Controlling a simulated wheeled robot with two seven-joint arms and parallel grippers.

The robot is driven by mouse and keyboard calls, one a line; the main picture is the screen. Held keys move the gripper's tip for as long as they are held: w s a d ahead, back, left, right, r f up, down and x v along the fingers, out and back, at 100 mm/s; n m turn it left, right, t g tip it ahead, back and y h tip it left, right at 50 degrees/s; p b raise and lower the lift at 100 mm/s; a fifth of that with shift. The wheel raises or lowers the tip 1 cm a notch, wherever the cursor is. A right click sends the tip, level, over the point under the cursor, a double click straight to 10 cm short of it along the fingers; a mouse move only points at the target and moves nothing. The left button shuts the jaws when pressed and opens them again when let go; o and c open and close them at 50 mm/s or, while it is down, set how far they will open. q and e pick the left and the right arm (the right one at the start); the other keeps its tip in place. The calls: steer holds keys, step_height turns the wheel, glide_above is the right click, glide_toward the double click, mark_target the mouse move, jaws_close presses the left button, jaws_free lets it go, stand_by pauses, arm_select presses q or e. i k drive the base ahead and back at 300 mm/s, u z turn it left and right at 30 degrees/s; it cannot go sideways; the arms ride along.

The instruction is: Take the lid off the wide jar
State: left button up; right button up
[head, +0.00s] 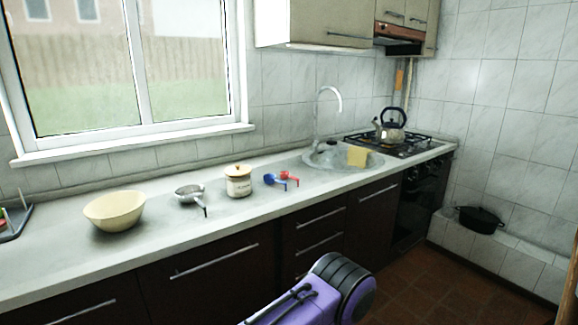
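The wide jar (239,187) is a cream, labelled jar standing upright on the kitchen counter, near the middle of its length. Its yellowish lid (237,171) with a small knob sits on top of it. Neither of my grippers is in view.
The counter (60,264) runs under the window. A cream bowl (114,210) and a small metal pot (189,192) with a dark-tipped handle stand left of the jar. Blue (271,179) and red (287,175) utensils lie right of it. Beyond are the sink (374,163) and a kettle (392,129) on the stove.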

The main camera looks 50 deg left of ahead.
mark_target(237, 171)
steer(key=u, duration=0.05)
steer(key=i, duration=1)
steer(key=u, duration=1)
steer(key=i, duration=0.8)
steer(key=u, duration=0.9)
